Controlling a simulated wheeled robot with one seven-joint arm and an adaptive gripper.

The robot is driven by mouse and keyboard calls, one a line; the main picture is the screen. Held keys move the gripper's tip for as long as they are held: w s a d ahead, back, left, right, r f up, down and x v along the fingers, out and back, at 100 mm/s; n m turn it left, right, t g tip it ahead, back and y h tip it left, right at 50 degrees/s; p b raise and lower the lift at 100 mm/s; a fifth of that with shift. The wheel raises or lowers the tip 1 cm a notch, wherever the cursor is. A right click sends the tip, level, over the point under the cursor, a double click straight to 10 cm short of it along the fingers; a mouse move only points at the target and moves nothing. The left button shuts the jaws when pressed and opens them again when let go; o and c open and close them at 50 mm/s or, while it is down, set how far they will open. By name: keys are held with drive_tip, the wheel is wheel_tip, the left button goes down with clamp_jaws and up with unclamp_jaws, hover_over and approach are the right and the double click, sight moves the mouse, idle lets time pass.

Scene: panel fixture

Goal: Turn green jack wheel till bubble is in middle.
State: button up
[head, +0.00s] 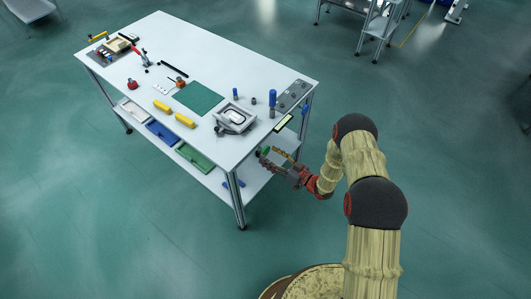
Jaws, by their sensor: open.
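The green jack wheel (265,151) is small in the head view, at the near right end of the table, just below the tabletop edge. My gripper (270,156) reaches in from the right with its fingers apart. The fingertips are close around or beside the wheel; I cannot tell whether they touch it. A pale yellow-green level vial (284,123) in a dark frame sits above, by the table's right edge. Its bubble is too small to make out.
The white table (150,50) carries a green mat (199,98), yellow blocks (185,120), a grey device (234,118), a blue cylinder (272,98) and a grey panel (293,95). Trays (194,157) lie on the lower shelf. Floor around the table is clear.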

drive_tip(key=shift+x, duration=1.45)
drive_tip(key=shift+c, duration=0.6)
drive_tip(key=c, duration=1)
